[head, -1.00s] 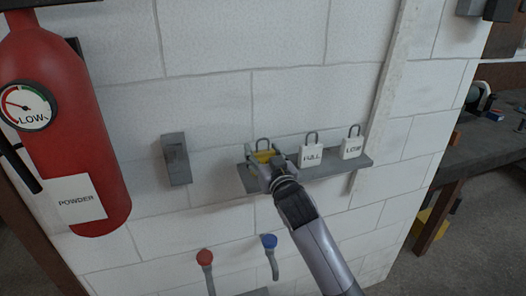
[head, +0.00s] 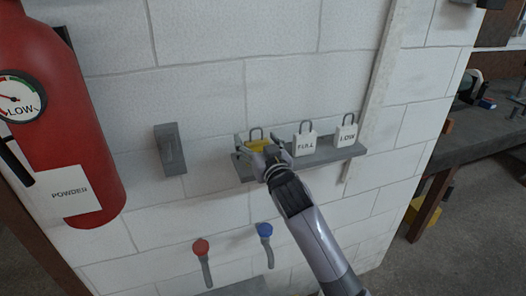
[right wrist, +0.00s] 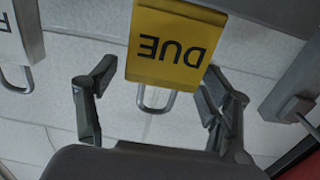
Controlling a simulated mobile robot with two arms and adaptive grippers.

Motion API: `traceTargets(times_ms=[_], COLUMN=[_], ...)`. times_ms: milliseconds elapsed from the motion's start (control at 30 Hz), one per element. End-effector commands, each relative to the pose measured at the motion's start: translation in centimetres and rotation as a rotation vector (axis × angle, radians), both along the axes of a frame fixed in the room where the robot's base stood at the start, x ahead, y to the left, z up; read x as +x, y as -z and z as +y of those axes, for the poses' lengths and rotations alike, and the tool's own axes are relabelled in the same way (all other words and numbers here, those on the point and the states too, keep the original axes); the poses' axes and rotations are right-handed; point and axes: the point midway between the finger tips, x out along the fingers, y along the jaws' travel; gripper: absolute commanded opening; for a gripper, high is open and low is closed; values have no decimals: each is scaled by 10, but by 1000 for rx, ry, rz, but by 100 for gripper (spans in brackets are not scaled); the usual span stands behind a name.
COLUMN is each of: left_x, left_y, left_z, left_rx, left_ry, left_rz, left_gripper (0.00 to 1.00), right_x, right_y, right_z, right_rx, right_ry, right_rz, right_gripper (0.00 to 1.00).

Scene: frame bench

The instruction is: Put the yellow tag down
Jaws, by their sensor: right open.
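The yellow tag (head: 260,146), a padlock-shaped piece with a grey loop, stands at the left end of the grey wall shelf (head: 330,155). In the right wrist view the yellow tag (right wrist: 172,45) shows upside down and reads "DUE". My right gripper (head: 262,155) is open in front of it. In the right wrist view the fingers of my right gripper (right wrist: 160,105) are spread on either side of the tag's loop, with gaps to both sides. The tag's lower part is hidden by the gripper in the head view. My left gripper is not in view.
A white FULL tag (head: 305,143) and a white LOW tag (head: 346,133) stand to the right on the shelf. A grey wall bracket (head: 170,149) and a red fire extinguisher (head: 75,120) are to the left. Red (head: 201,247) and blue (head: 265,231) knobs are below.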

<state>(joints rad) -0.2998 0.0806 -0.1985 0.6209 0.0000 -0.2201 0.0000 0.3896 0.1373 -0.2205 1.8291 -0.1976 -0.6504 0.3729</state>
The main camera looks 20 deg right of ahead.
Motion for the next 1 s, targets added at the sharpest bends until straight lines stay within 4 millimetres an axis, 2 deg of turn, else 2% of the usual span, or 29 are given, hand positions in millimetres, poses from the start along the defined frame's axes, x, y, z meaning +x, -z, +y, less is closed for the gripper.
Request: traceTargets(times_ms=[167,400,600,800,1000], left_x=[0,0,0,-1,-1], left_y=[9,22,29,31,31], left_z=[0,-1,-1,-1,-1], left_rx=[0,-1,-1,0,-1], left_ry=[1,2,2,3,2], left_rz=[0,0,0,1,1], left_gripper=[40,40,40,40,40], right_x=[-24,-71,-102,-116,-118], right_y=[4,4,3,1,1], right_z=[-1,-2,-3,-4,-4], right_rx=[0,0,1,0,0], right_ry=[-1,-1,-1,-1,0], right_rz=[1,1,1,1,2], right_gripper=[73,73,73,73,73])
